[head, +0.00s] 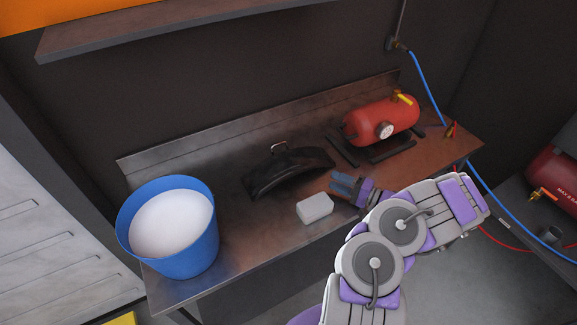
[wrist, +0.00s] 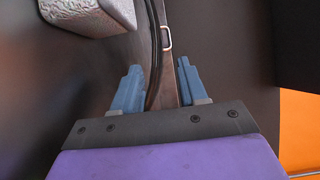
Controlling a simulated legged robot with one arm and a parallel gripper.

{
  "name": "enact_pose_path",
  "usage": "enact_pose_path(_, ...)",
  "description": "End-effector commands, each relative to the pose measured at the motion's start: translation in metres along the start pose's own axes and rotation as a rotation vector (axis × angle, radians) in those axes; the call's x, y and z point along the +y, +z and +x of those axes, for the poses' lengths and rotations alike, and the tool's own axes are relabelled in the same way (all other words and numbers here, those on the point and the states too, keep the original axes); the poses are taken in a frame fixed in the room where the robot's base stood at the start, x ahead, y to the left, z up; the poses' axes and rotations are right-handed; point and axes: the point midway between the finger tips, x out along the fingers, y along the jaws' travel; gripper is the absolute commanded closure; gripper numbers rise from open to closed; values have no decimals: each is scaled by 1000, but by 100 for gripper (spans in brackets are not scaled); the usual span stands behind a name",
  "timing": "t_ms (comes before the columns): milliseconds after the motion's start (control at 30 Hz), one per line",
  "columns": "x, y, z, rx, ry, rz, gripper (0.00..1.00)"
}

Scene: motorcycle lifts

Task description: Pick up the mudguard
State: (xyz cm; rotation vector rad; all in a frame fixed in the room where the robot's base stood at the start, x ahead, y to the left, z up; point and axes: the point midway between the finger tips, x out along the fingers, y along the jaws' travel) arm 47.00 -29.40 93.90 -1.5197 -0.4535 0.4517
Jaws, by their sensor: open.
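The mudguard (head: 285,172) is a dark, curved, glossy piece lying on the metal workbench, with a small metal loop at its back edge. My gripper (head: 338,183) is open, with blue fingers pointing left, just right of and a little in front of the mudguard's right end. In the wrist view, my gripper (wrist: 160,68) has its two fingers apart, with a dark curved edge of the mudguard (wrist: 153,45) and its metal loop showing ahead between them. I cannot tell whether the fingers touch it.
A pale block (head: 315,208) lies just in front of my gripper. A blue bucket (head: 172,250) with white contents stands at the bench's left end. A red tank (head: 375,122) sits at the back right. The workbench (head: 235,232) is bare between bucket and block.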

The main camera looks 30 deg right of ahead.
Motion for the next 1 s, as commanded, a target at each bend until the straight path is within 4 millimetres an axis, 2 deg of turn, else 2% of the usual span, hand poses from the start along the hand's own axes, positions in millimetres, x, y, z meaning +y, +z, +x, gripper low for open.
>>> enact_pose_path(33,2,1,11,-4,1,0,57)
enact_pose_path(300,1,2,63,-4,1,-2,57)
enact_pose_path(433,2,1,78,-3,3,-1,57)
enact_pose_path(667,3,0,91,-1,2,-1,57)
enact_pose_path(900,7,-1,125,-4,2,-3,57)
enact_pose_path(1000,6,-1,133,-2,1,-2,57)
